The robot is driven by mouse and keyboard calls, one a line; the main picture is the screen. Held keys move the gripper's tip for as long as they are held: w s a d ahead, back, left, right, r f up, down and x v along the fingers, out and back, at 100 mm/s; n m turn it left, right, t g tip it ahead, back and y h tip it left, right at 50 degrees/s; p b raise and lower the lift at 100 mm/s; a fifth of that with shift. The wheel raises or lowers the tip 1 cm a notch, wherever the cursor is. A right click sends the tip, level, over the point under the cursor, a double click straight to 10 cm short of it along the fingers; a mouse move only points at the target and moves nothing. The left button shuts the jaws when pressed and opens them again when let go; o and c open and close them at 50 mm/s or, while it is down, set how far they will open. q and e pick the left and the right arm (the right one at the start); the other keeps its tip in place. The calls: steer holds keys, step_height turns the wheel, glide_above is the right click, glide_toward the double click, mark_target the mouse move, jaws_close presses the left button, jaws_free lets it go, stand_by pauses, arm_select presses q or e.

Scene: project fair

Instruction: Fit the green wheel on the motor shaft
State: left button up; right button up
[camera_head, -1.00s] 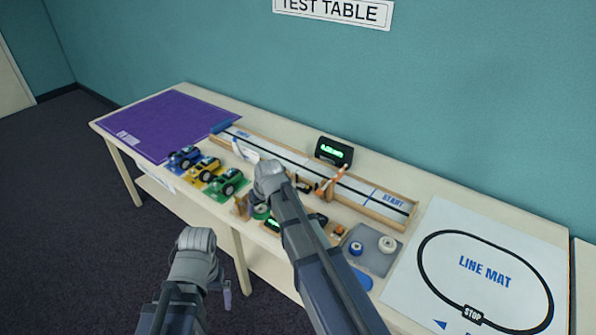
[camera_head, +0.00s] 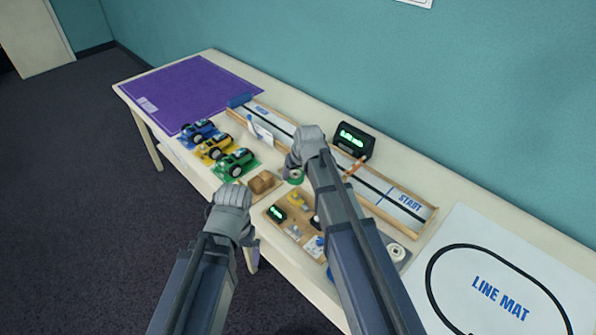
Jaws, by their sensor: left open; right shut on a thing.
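The green wheel (camera_head: 295,177) is at the fingers of my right gripper (camera_head: 292,168), which is shut on it and holds it above the table. My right forearm hides part of the area below. A wooden board (camera_head: 273,226) with a small green-lit display (camera_head: 277,213) and a yellow motor-like part (camera_head: 296,199) lies just below the wheel in the picture. The motor shaft is too small to make out. My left gripper (camera_head: 250,240) is open in front of the table's near edge, with its fingers mostly hidden by its wrist.
Blue (camera_head: 198,131), yellow (camera_head: 215,148) and green (camera_head: 236,162) cars stand at the left. A wooden block (camera_head: 262,182) sits beside the board. Behind are a track (camera_head: 410,203) and a lit timer (camera_head: 354,140). A white wheel (camera_head: 396,253) lies right of my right arm.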

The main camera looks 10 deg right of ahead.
mark_target(295, 192)
steer(key=shift+f+b, duration=2.6)
steer(key=shift+f, duration=0.15)
steer(key=shift+f+b, duration=1.55)
stand_by(1.1)
steer(key=o, duration=1.3)
steer(key=shift+c, duration=0.2)
steer(key=shift+r, duration=0.2)
step_height(295, 192, up, 8)
steer(key=p, duration=0.7)
steer(key=shift+f+p, duration=0.25)
steer(key=shift+p, duration=0.15)
steer(key=shift+f, duration=0.1)
